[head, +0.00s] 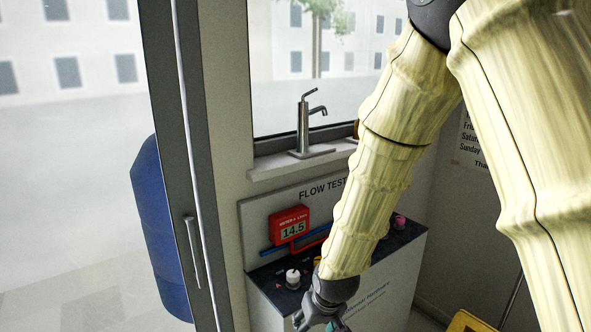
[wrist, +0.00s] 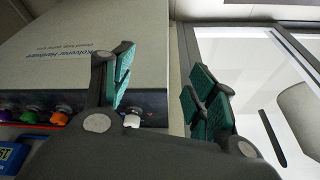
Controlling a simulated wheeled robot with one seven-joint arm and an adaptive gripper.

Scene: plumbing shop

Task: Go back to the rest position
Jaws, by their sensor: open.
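My arm, in a cream padded sleeve, reaches down across the right half of the head view. My gripper (head: 322,322) is at the bottom edge of that view, in front of the flow test bench (head: 395,285), and partly cut off. In the wrist view my gripper (wrist: 165,92) has its two green-padded fingers spread apart. Nothing shows between the pads. The pale bench front (wrist: 130,40) with its printed lettering lies beyond the fingers, upside down.
A red meter (head: 290,226) reading 14.5 and a white-topped fitting (head: 292,278) stand on the bench. A grey tap (head: 304,125) stands on the sill above. A glass door with a handle (head: 193,250) is at left. A yellow object (head: 466,322) is at lower right.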

